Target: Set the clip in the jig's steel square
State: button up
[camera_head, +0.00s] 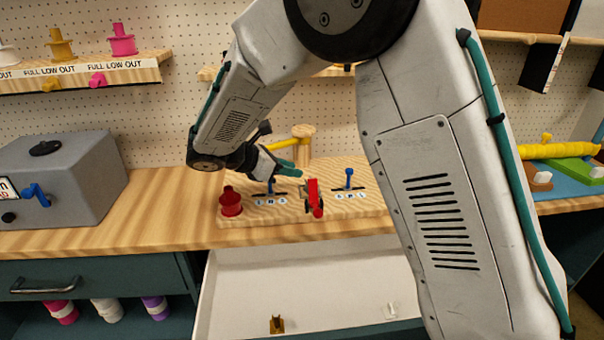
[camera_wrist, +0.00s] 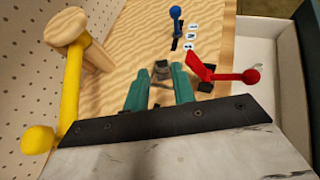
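My gripper (camera_wrist: 160,76) reaches down over the wooden jig board (camera_head: 240,236). Its two teal fingers stand apart in the wrist view; the teal fingers (camera_head: 286,168) also show in the head view, left of the red lever. A small grey, squarish piece (camera_wrist: 161,70) lies between and just beyond the fingertips. I cannot tell whether it is the steel square, a clip, or both, and no firm grip on it shows. A brown clip-like piece (camera_head: 277,324) and a pale one (camera_head: 390,311) lie in the white drawer.
A red lever (camera_head: 315,198) stands close to my fingers, also in the wrist view (camera_wrist: 228,75). A blue lever (camera_head: 349,177) and a red spool (camera_head: 231,202) flank it. A wooden post with a yellow bar (camera_wrist: 73,80) rises beside the gripper. The open drawer (camera_head: 225,290) lies in front.

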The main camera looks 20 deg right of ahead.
jog(key=v, duration=0.6)
jog(key=shift+a, duration=0.25)
jog(key=s+d+r+m+g+y, duration=0.25)
jog(key=s+d+r+m, duration=0.2)
jog(key=s+d, duration=0.3)
jog(key=s+d+r+m+g+y, duration=0.1)
jog(key=s+d+r+m+y, duration=0.2)
jog(key=s+d+m, duration=0.4)
jog(key=s+f+m+t+y, duration=0.2)
jog(key=s+m+y, duration=0.4)
jog(key=s, duration=1.3)
jog(key=m, duration=0.2)
jog(key=shift+s+d+f+m+t, duration=0.25)
jog(key=shift+s+m+t, duration=0.05)
jog(key=shift+m+t, duration=0.05)
